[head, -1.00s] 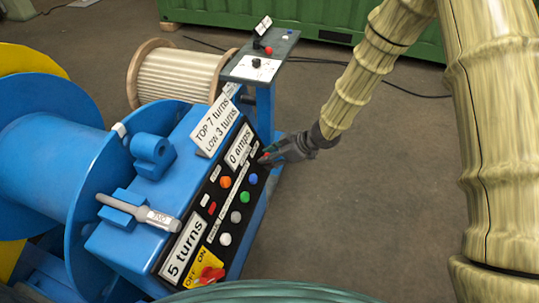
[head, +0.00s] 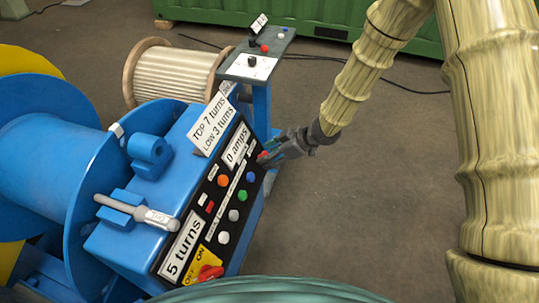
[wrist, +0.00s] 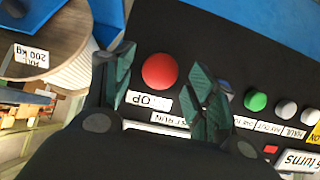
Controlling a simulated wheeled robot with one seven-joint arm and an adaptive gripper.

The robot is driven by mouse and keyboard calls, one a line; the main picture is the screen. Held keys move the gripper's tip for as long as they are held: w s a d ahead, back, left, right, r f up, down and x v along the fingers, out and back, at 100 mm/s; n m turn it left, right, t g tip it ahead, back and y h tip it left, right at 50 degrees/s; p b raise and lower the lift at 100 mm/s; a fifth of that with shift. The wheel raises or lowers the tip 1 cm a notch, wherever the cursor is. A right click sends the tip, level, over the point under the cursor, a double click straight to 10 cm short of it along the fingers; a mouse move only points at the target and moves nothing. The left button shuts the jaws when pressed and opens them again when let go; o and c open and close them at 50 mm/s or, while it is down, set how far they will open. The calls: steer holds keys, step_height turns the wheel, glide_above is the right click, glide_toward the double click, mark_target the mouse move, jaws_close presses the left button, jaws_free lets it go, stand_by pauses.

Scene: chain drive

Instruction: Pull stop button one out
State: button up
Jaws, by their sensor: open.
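In the wrist view a round red button (wrist: 160,71) stands on the black panel, above a white label of which "OP" can be read. My gripper (wrist: 162,62) is open, with one dark green finger on each side of this button. No contact between fingers and button shows. In the head view my gripper (head: 270,154) is at the upper right end of the blue control box's black panel (head: 208,222). There the red button is a small spot, mostly hidden by the fingers.
Blue, green and white buttons (head: 233,215) line the panel beside an orange button (head: 223,180). A red switch (head: 209,273) is at the near end. A small stand (head: 262,52) and a wooden spool (head: 170,72) are behind. Open floor lies right of the box.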

steer(key=v, duration=1.1)
steer(key=shift+r, duration=0.1)
